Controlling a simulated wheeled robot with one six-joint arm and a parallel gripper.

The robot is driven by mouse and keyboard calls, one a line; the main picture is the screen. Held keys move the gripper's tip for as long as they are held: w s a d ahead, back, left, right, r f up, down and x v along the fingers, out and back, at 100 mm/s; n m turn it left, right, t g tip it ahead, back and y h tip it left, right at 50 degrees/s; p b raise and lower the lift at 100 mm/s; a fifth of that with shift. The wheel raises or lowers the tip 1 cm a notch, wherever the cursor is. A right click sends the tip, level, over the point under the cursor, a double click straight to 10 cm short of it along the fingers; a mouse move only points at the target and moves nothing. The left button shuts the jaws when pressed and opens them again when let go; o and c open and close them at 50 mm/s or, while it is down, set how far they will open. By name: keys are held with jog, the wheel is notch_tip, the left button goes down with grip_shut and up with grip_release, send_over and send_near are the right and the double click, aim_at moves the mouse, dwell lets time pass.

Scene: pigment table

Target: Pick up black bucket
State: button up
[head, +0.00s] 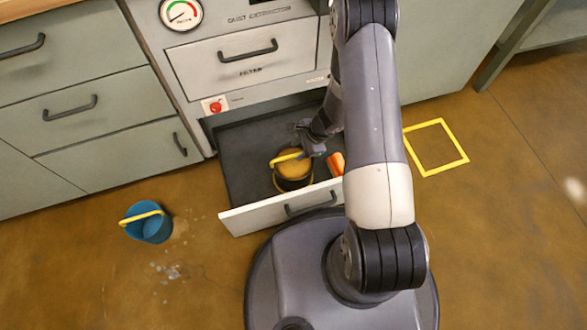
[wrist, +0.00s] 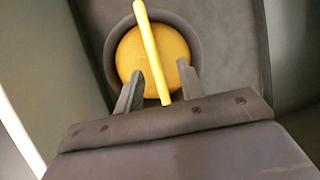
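The black bucket (head: 293,185) stands upright in the open bottom drawer, filled with yellow material and with a yellow handle (head: 287,156). My gripper (head: 309,150) is at the bucket's upper right edge in the head view. In the wrist view the dark rim of the bucket (wrist: 111,38) surrounds the yellow fill (wrist: 130,55). My gripper (wrist: 160,68) has its two fingers apart there, with the yellow handle (wrist: 149,40) running between them. I see gaps between handle and fingers, and cannot tell their depth.
The drawer (head: 240,155) has a pale front panel (head: 262,215). An orange object (head: 336,162) lies right of the bucket, partly hidden by my arm. A blue bucket (head: 150,230) stands on the floor at left. A yellow square outline (head: 408,150) marks clear floor at right.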

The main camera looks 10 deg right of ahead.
aim_at(294, 155)
jog(key=x, duration=0.2)
jog(key=b+x, duration=0.1)
jog(key=x, duration=0.1)
jog(key=b+x, duration=0.1)
jog(key=x, duration=0.1)
jog(key=shift+s+a+f, duration=0.25)
jog(key=shift+a, duration=0.05)
grip_shut()
dwell(0.4)
